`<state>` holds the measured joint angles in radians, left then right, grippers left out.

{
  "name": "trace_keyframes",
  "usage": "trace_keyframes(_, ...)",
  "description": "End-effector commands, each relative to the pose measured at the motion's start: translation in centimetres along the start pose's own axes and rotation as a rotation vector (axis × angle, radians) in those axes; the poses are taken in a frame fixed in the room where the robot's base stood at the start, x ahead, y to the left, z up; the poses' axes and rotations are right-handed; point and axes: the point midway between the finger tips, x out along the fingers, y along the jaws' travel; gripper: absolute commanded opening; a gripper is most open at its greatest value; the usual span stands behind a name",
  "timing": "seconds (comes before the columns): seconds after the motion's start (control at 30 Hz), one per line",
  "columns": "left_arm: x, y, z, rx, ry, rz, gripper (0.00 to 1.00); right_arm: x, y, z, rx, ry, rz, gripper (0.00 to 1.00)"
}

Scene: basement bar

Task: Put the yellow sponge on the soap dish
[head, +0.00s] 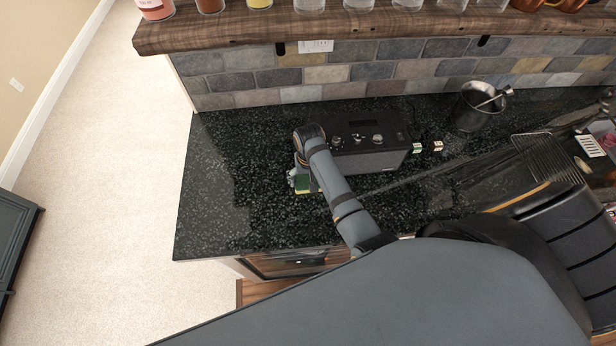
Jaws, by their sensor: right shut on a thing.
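My right gripper (297,178) is low over the dark granite counter, left of the black speaker-like box. It is shut on the yellow sponge (303,187), a small block showing yellow and green. The gripper and wrist hide part of the sponge, and I cannot tell whether it touches the counter. A small white slotted piece (589,145) at the far right of the counter looks like the soap dish, though it is too small to be sure. It is well away from the gripper. My left gripper is not in view.
The black box (362,137) with knobs stands close right of the gripper. Small cubes (418,148), a dark metal bucket (474,108) and a wire rack (545,158) stand further right. A wooden shelf (230,30) with glasses overhangs the back. The counter's left end is clear.

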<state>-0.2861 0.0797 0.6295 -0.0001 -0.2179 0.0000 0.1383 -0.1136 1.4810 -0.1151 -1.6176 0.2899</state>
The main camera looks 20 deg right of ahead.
Motion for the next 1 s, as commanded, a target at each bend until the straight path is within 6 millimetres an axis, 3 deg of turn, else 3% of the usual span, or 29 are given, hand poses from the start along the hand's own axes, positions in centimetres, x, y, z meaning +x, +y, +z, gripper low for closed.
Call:
trace_keyframes(0.17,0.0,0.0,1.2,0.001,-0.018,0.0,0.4,0.4,0.0,0.0,0.0,-0.002,0.001,0.69)
trace_keyframes(0.2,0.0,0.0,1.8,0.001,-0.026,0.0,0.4,0.5,0.0,0.0,0.0,-0.001,0.0,0.9)
trace_keyframes(0.3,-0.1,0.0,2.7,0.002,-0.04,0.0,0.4,0.4,0.0,0.0,0.0,-0.001,0.0,1.0)
trace_keyframes(0.67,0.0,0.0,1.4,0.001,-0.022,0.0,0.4,0.2,0.0,0.0,0.001,-0.001,0.0,1.0)
trace_keyframes(0.77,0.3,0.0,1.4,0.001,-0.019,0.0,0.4,-0.9,0.0,-0.1,0.001,0.002,-0.001,1.0)
trace_keyframes(1.0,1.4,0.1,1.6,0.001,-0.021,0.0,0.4,-6.6,-0.1,-0.1,0.001,0.005,-0.003,1.0)
